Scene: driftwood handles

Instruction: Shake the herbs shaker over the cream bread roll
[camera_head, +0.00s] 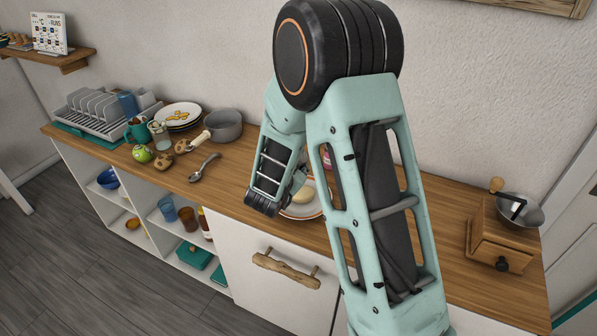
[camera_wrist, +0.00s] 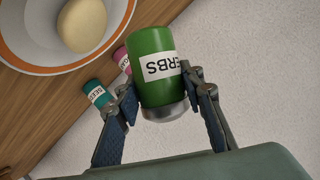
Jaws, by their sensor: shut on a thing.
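My gripper (camera_wrist: 160,88) is shut on the green herbs shaker (camera_wrist: 151,45), with one finger on each side. The shaker's white label reads upside down in the wrist view, and its grey metal end points toward the bottom of that picture. The cream bread roll (camera_wrist: 90,25) lies in a white dish with an orange rim (camera_wrist: 20,62), at the upper left, apart from the shaker. In the head view the roll (camera_head: 304,191) and dish (camera_head: 302,215) are partly hidden behind my arm. The held shaker cannot be made out there.
A teal-labelled seeds shaker (camera_wrist: 98,94) and a pink shaker (camera_wrist: 121,57) stand near the dish. A spoon (camera_head: 204,168), grey pot (camera_head: 223,125), plates (camera_head: 178,114) and dish rack (camera_head: 105,112) are on the left. A wooden grinder (camera_head: 503,235) stands at the right.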

